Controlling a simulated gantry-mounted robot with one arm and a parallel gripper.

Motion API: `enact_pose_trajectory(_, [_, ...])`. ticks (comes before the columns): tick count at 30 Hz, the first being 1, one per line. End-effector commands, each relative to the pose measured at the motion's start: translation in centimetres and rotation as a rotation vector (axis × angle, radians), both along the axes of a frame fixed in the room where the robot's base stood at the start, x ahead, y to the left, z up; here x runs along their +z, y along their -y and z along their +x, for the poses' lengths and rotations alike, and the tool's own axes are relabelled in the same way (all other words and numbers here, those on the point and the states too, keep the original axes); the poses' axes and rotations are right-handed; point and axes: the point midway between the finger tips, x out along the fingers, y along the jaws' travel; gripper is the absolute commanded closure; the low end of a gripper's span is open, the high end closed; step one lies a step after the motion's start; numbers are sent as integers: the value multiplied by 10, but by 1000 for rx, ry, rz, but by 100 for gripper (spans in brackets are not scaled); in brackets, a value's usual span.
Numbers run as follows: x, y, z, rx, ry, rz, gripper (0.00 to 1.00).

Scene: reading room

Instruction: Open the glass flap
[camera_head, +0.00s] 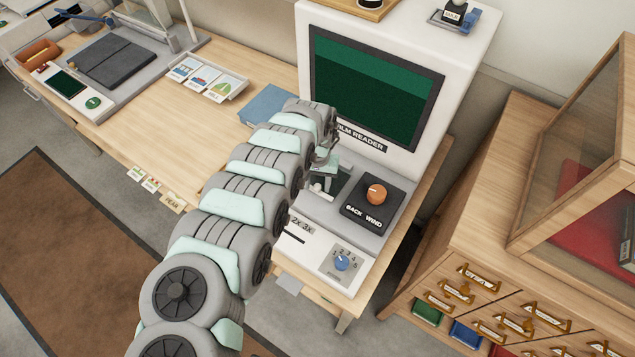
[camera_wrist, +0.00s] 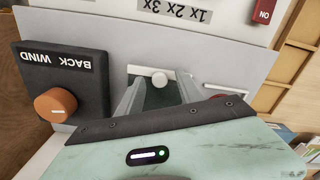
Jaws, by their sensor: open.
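The glass flap shows in the wrist view as a dark greenish pane (camera_wrist: 160,97) with a pale bar and a round white knob (camera_wrist: 158,79) along its edge. It appears to lie flat in the film reader's grey bed. My gripper (camera_wrist: 157,84) is open, with one finger on each side of the pane and the knob in the gap between the fingertips. I cannot tell whether the fingers touch the flap. In the head view the flap (camera_head: 338,187) is partly hidden by my gripper (camera_head: 321,180) and arm.
The film reader (camera_head: 377,147) has a dark screen behind the flap. An orange BACK/WIND dial (camera_head: 376,194) stands close beside it, also in the wrist view (camera_wrist: 56,106). A blue dial (camera_head: 342,263) is at the front. A blue folder (camera_head: 266,105) lies on the desk.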

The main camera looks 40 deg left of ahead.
Motion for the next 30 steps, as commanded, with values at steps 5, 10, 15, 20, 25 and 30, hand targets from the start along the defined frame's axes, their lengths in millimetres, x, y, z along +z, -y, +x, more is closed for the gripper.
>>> enact_pose_trajectory(5, [0,0,0,0,0,0,57])
enact_pose_trajectory(10, [0,0,0,0,1,1,68])
enact_pose_trajectory(15, [0,0,0,-1,0,0,82])
enact_pose_trajectory(20, [0,0,0,-1,0,0,96])
enact_pose_trajectory(25, [0,0,0,-1,0,0,100])
enact_pose_trajectory(30, [0,0,0,-1,1,1,100])
